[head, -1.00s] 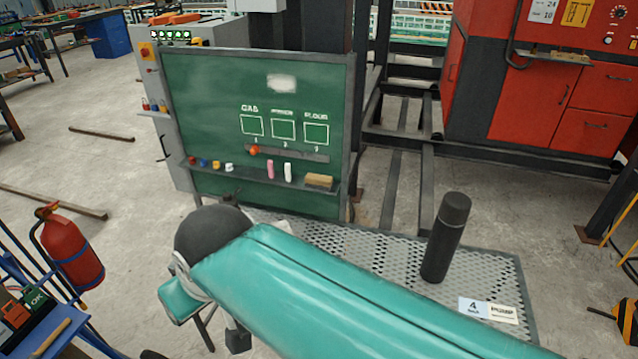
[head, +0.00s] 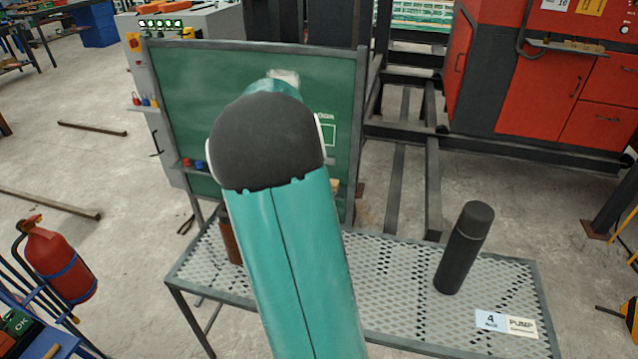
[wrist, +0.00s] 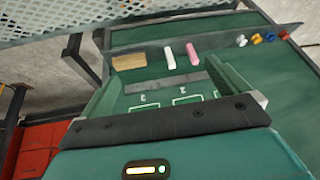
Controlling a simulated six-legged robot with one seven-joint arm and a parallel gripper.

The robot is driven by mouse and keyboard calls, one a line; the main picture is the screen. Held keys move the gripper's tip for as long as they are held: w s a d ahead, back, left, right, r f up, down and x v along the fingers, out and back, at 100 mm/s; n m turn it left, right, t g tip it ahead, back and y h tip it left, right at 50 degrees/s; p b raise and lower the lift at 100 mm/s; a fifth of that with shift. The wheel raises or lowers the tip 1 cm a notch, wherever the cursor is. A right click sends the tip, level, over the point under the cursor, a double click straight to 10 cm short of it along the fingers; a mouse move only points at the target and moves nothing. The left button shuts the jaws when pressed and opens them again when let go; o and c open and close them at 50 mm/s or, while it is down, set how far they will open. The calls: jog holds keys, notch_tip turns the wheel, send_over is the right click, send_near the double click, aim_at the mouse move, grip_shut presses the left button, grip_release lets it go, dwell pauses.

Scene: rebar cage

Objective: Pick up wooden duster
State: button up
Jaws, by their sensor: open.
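The wooden duster (wrist: 130,59) is a tan block on the ledge of the green chalkboard (wrist: 285,85), which appears inverted in the wrist view. In the head view, only a tan sliver of the duster (head: 336,186) shows beside my arm. My gripper (wrist: 168,72) is open and empty in front of the board, its two green fingers spread wide. The duster appears beyond the left fingertip, apart from it. In the head view my own arm hides the gripper and most of the ledge.
White chalk (wrist: 168,58) and pink chalk (wrist: 193,54) are beside the duster, with colored magnets (wrist: 257,38) farther along. A perforated metal table (head: 390,275) stands before the board, bearing a black flask (head: 465,247) and a brown bottle (head: 230,240).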

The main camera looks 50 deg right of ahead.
jog(key=shift+m+g+h, duration=0.7)
jog(key=shift+m+h, duration=0.2)
jog(key=d+f, duration=0.4)
jog(key=d, duration=0.1)
jog(key=d+f, duration=0.4)
jog(key=d, duration=0.1)
jog(key=d+f, duration=0.4)
jog(key=d, duration=0.1)
jog(key=shift+s+f, duration=0.15)
jog(key=shift+f, duration=0.25)
jog(key=shift+x, duration=3.05)
jog(key=shift+c, duration=0.4)
jog(key=shift+r, duration=0.1)
jog(key=c, duration=0.6)
